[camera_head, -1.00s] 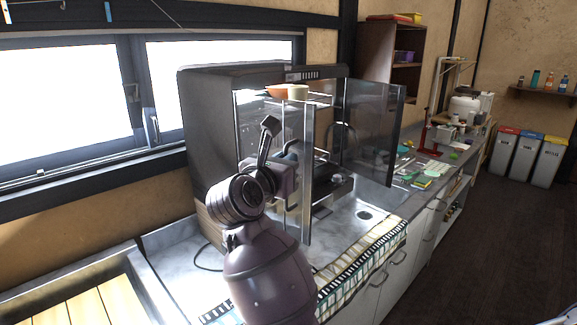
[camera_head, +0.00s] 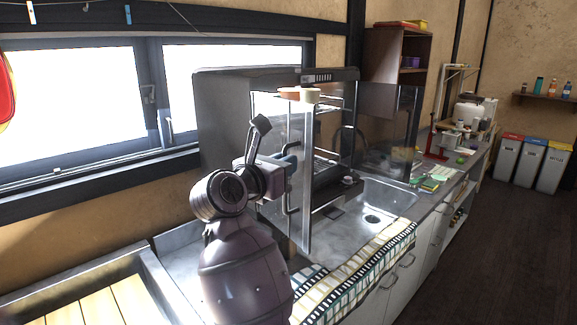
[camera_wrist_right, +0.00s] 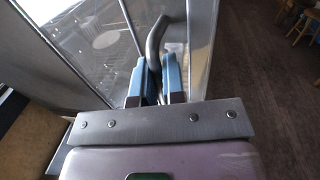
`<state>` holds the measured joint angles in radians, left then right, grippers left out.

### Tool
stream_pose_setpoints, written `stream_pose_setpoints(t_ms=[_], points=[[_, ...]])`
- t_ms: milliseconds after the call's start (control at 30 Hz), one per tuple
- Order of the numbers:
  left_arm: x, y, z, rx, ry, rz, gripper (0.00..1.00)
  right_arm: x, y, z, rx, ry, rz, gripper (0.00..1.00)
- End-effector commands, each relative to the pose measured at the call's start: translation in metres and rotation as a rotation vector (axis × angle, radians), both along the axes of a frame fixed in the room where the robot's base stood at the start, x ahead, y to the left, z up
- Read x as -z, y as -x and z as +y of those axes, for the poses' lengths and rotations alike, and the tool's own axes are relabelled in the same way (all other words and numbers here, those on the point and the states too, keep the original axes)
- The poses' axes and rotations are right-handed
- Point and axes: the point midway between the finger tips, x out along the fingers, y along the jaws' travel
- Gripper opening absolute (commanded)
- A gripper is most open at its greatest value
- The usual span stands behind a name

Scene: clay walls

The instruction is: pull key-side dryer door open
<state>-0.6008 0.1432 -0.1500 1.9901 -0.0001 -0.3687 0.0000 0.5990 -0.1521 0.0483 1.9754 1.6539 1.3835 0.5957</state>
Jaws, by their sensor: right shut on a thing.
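The dish dryer (camera_head: 222,110) is a dark cabinet on the counter by the window. Its near glass door (camera_head: 301,150) stands swung out, with a metal edge strip and a dark bar handle. My right gripper (camera_head: 289,172) is shut on this door handle (camera_head: 289,205). In the right wrist view, the blue finger pads (camera_wrist_right: 155,80) sit around the curved grey handle (camera_wrist_right: 154,42), in front of the glass. The far glass door (camera_head: 388,120) also stands open. Racks show inside the dryer. My left gripper is out of view.
A sink (camera_head: 375,212) lies right of the dryer, with a checked cloth (camera_head: 350,275) along the counter front. An orange dish and a pale cup (camera_head: 308,95) show at the top of the dryer. Bins (camera_head: 530,160) stand far right; the floor (camera_head: 460,250) there is clear.

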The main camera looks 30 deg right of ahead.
Motion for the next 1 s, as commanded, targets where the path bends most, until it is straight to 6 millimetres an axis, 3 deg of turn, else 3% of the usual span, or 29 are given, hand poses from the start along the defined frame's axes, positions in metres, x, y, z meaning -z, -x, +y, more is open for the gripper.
stream_pose_setpoints(t_ms=[667, 700, 800, 1000], points=[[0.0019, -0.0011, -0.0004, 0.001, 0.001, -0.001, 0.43, 0.0002, -0.0012, 0.0054, -0.001, -0.001, 0.001, 0.00], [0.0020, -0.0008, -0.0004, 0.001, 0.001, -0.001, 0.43, 0.0002, -0.0012, 0.0054, -0.001, -0.001, 0.001, 0.16], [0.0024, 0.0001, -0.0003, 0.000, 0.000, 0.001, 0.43, 0.0001, -0.0012, 0.0054, -0.001, -0.001, 0.001, 0.32], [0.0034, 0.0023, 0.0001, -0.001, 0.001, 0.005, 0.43, 0.0000, -0.0010, 0.0053, -0.001, 0.000, 0.001, 0.34]])
